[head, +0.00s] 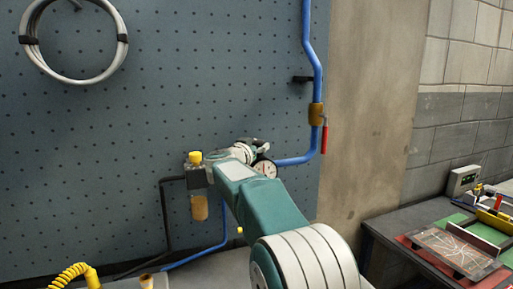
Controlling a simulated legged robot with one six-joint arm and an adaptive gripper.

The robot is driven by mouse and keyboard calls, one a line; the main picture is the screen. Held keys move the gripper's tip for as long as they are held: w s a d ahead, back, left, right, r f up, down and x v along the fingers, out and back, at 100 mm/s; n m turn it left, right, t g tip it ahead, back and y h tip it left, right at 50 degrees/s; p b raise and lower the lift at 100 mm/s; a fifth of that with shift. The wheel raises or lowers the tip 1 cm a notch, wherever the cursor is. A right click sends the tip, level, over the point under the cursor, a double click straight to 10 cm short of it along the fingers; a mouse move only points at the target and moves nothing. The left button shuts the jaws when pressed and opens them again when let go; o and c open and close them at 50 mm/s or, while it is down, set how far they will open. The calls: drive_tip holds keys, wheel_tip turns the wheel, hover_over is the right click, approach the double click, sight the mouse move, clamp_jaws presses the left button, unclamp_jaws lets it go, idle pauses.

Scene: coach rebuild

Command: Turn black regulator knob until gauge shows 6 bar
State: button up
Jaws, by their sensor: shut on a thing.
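My gripper (258,146) is at the regulator assembly on the pegboard, just above the gauge. It is shut on the black regulator knob, which is mostly hidden behind the gripper and my arm. The gauge (264,169) is a small round white dial, partly covered by my arm at its lower left. Its needle and numbers are too small to read. The left part of the assembly shows a dark valve body (197,177) with a yellow knob (195,157) on top and an amber bowl (200,208) below.
A blue pipe (318,75) with a brass valve and red lever (324,138) runs down to the assembly's right side. A coiled white hose (74,40) hangs upper left. A yellow coiled hose (75,273) lies lower left. A workbench (385,222) with trays stands right.

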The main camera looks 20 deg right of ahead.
drive_tip(key=shift+a, duration=0.1)
drive_tip(key=o, duration=1.2)
drive_tip(key=shift+w, duration=0.1)
drive_tip(key=v, duration=1.2)
